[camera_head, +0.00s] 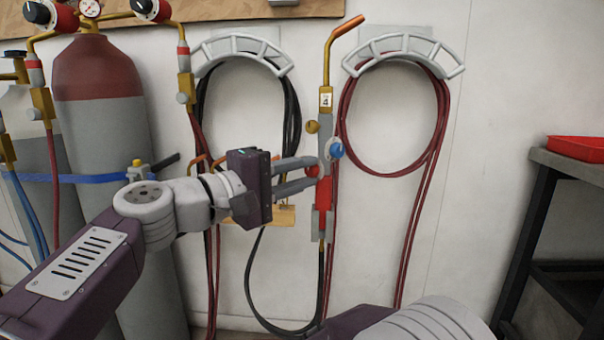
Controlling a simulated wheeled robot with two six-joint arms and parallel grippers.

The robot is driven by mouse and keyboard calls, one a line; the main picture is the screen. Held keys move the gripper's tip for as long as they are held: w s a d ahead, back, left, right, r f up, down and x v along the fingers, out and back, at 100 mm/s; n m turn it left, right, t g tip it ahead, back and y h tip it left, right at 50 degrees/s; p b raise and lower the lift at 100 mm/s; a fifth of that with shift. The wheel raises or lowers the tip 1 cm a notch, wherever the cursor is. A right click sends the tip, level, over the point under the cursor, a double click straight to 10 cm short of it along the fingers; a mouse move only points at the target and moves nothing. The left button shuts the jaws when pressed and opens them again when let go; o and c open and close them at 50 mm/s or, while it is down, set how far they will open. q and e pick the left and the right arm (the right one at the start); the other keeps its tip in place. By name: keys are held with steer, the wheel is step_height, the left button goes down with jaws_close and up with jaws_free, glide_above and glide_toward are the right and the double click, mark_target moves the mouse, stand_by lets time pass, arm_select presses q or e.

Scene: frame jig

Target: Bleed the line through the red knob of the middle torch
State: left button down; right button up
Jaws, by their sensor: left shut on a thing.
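A torch (325,130) with a grey and red body, a copper tip and a tag reading "4" stands upright in front of the wall. Its blue knob (336,151) is on the right side, and its red knob (312,171) is on the left. My left gripper (316,173) reaches in from the left and is shut on the red knob, its fingers partly covering it. What supports the torch is unclear. Other copper tips (197,163) show behind my gripper, near a wooden rack (285,215) that is mostly hidden. My right gripper is out of view.
Two hose hangers with coiled hoses (403,50) are on the wall. A strapped maroon-topped cylinder (97,95) stands left, with gauges above. A dark bench (560,160) with a red tray (577,148) stands right. A hose hangs below the torch.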

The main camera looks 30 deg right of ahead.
arm_select(q)
steer(key=c, duration=1.2)
jaws_free()
steer(key=shift+a, duration=0.1)
steer(key=v, duration=0.9)
